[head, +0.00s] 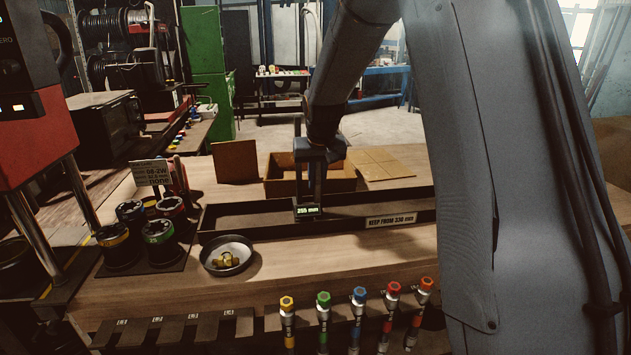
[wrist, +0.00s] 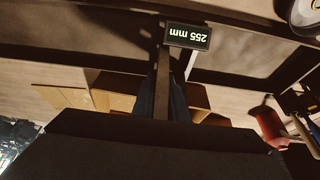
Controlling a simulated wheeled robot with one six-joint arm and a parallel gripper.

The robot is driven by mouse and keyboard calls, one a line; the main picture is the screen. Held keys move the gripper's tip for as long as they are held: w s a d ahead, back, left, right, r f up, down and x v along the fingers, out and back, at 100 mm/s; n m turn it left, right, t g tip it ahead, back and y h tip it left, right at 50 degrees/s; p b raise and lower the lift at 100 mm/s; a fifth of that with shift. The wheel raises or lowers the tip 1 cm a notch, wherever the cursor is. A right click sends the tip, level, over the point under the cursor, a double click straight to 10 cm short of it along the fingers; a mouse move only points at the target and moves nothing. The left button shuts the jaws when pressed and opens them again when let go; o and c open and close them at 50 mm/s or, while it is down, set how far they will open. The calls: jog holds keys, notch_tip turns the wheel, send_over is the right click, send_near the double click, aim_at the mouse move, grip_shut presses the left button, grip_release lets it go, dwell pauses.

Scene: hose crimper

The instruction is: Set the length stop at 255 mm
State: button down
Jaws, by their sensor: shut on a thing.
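The length stop (head: 308,211) sits on the long dark trough (head: 350,217) on the bench. Its small display reads 255 mm in green. The wrist view shows the same display (wrist: 188,36) upside down, also reading 255 mm. My gripper (head: 311,190) reaches down from above with its fingers around the stop's upright part and is shut on it. In the wrist view the dark gripper body hides much of the stop's lower picture area. A label on the trough's front (head: 391,220) reads "KEEP FROM 330 mm".
A round dish (head: 228,265) with brass fittings stands in front of the trough. Several dies (head: 145,232) and a sign (head: 151,173) stand at left, beside the red crimper (head: 40,135). An open cardboard box (head: 345,180) is behind the trough. Colour-tipped tools (head: 359,300) line the front edge.

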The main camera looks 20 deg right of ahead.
jog(key=c, duration=1.8)
grip_release()
jog(key=shift+o, duration=0.2)
jog(key=shift+r, duration=0.1)
jog(key=shift+b+v, duration=1.15)
jog(key=shift+v, duration=2.7)
jog(key=s+a+f+g, duration=0.1)
jog(key=s+f, duration=0.4)
jog(key=s, duration=0.4)
jog(key=s+a+f+n+g, duration=0.1)
jog(key=s+f, duration=0.4)
jog(key=s, duration=0.5)
jog(key=s+a+f+g, duration=0.1)
jog(key=s+f, duration=0.4)
jog(key=s, duration=0.4)
jog(key=shift+s+a+f+y+b, duration=0.25)
jog(key=shift+a+f+y+b, duration=0.05)
jog(key=shift+f+b, duration=0.05)
